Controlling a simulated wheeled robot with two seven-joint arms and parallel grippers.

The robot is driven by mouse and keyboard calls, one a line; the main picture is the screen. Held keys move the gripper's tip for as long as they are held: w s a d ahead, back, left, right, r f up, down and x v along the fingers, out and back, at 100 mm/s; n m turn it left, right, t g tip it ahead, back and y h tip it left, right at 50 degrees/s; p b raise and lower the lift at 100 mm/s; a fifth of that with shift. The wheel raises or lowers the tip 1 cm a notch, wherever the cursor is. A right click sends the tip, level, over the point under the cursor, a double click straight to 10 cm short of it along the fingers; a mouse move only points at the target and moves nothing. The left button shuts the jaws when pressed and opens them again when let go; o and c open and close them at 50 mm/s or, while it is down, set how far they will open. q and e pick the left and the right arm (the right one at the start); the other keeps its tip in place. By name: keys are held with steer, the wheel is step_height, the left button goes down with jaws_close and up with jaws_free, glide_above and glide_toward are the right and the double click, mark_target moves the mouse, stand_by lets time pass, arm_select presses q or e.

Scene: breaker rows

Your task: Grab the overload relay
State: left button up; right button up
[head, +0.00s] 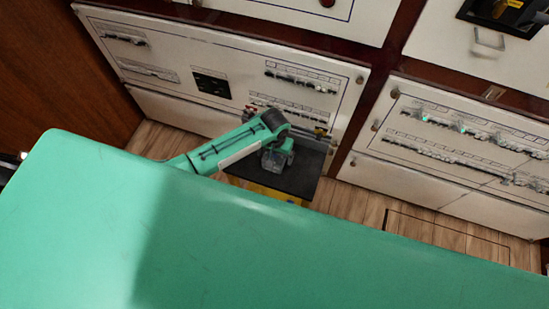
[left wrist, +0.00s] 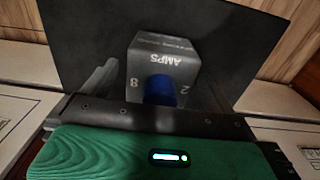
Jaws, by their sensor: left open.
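The overload relay (left wrist: 163,57) is a dark grey box with the marking AMPS, numbers and a blue dial. In the left wrist view it sits on a black top, directly in front of my left gripper (left wrist: 160,82). A pale finger shows left of the relay; the right finger is hard to make out. The jaws are open, and I cannot tell if they touch the relay. In the head view my left gripper (head: 272,162) points down over the black top, and I cannot tell the relay apart from it there. My right gripper is not in view.
The black-topped stand (head: 302,180) with yellow sides is close to the white breaker cabinet (head: 230,60). Another white cabinet (head: 450,150) stands to the right. My green body fills the lower head view. Wooden floor (head: 365,205) is open right of the stand.

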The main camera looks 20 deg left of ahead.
arm_select(q)
steer(key=shift+f, duration=0.1)
steer(key=c, duration=1.4)
